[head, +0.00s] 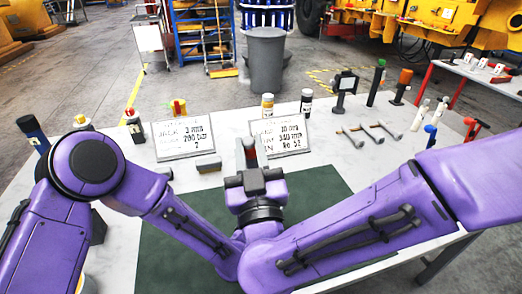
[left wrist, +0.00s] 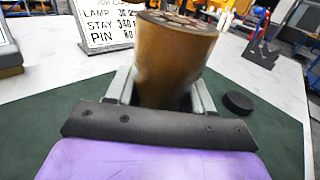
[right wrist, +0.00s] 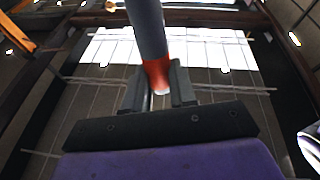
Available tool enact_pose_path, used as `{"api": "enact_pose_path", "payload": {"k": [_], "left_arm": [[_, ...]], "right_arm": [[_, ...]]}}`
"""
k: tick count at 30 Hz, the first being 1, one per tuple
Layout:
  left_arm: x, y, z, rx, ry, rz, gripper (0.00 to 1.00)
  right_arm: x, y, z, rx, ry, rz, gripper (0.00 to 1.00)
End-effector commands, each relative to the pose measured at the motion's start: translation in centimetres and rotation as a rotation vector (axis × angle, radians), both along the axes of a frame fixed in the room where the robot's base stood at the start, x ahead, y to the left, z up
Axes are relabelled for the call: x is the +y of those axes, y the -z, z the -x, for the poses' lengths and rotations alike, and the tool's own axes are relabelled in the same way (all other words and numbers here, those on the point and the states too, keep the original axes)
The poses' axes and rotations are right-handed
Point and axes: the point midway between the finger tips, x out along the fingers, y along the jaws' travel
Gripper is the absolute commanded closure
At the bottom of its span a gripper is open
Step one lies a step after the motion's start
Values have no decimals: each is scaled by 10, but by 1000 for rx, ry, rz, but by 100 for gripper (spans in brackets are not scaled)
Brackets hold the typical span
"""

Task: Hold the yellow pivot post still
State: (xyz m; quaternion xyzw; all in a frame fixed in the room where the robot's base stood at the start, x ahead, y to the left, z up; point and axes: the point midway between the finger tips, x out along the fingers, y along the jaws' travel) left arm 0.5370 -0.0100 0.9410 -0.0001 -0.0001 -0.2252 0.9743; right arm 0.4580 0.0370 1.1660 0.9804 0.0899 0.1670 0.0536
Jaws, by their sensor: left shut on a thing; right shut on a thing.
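The yellow pivot post, an ochre-brown upright cylinder with a darker top (left wrist: 175,60), stands between the fingers of my left gripper (left wrist: 160,98) in the left wrist view. That gripper is shut on it above the green mat (left wrist: 275,150). In the head view the post and left gripper are hidden behind my right arm. My right gripper (head: 249,152) shows at the middle of the head view, fingers pointing away and up. In the right wrist view it is shut on a grey rod with a red end (right wrist: 148,35); the red end sits at the fingertips.
Two lettered plates (head: 184,138) (head: 281,137) stand behind the mat. Grey pins (head: 372,132) and several upright coloured-top pieces are spread along the table (head: 330,160). A black disc (left wrist: 238,102) lies beside the post. A grey bin (head: 266,60) stands beyond the table.

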Motion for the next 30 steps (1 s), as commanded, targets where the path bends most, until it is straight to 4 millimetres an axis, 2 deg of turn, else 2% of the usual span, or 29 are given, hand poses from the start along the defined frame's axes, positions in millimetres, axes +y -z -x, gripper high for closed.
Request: {"api": "enact_pose_path", "payload": {"k": [21,30], "left_arm": [[0,-1,0,-2,0,1,100],[0,-1,0,-1,0,0,100]], "right_arm": [[-61,5,-15,0,2,2,100],[-33,6,-9,0,-1,3,100]]}}
